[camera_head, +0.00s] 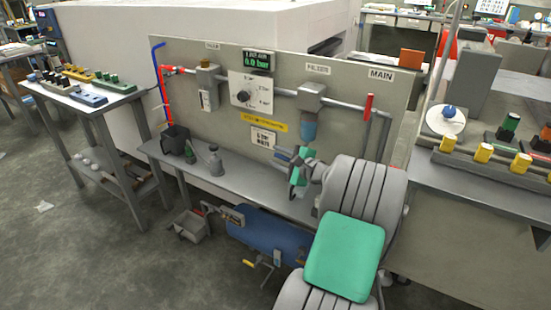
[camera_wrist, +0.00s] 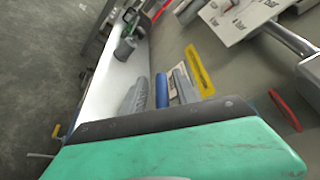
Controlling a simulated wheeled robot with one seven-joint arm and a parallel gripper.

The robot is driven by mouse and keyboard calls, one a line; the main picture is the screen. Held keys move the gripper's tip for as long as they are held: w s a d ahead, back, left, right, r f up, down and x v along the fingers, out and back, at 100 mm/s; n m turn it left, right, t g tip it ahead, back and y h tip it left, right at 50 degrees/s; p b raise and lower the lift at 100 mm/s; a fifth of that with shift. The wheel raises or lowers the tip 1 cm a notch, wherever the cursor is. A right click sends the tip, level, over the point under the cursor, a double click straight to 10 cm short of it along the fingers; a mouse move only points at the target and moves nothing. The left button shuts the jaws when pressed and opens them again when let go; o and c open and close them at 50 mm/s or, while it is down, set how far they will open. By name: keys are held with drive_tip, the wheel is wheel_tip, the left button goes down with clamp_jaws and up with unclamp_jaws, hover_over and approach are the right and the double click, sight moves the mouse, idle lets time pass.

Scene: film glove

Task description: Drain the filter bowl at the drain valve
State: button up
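The filter bowl (camera_head: 308,130) is blue and hangs under a grey filter head (camera_head: 311,96) on the pipe at the right of the upright panel. My gripper (camera_head: 277,155) has a green body and points left, in front of the panel, just below and left of the bowl. In the wrist view, grey fingers (camera_wrist: 158,92) stand apart. A blue cylinder (camera_wrist: 161,90) shows between them; I cannot tell whether it is touched or part of the gripper. My gripper looks open. The drain valve under the bowl is not discernible; my gripper and arm crowd that spot.
A shelf (camera_head: 235,182) runs below the panel, with a dark jug (camera_head: 176,139), a green bottle (camera_head: 190,152) and a grey can (camera_head: 215,161). A bin (camera_head: 190,226) stands on the floor. A red handle (camera_head: 367,107) is right of the bowl. The display (camera_head: 258,62) reads about 0.0 bar.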

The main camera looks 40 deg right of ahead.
drive_tip(key=shift+w+f, duration=0.1)
drive_tip(key=shift+w, duration=0.55)
drive_tip(key=shift+c, duration=0.5)
clamp_jaws()
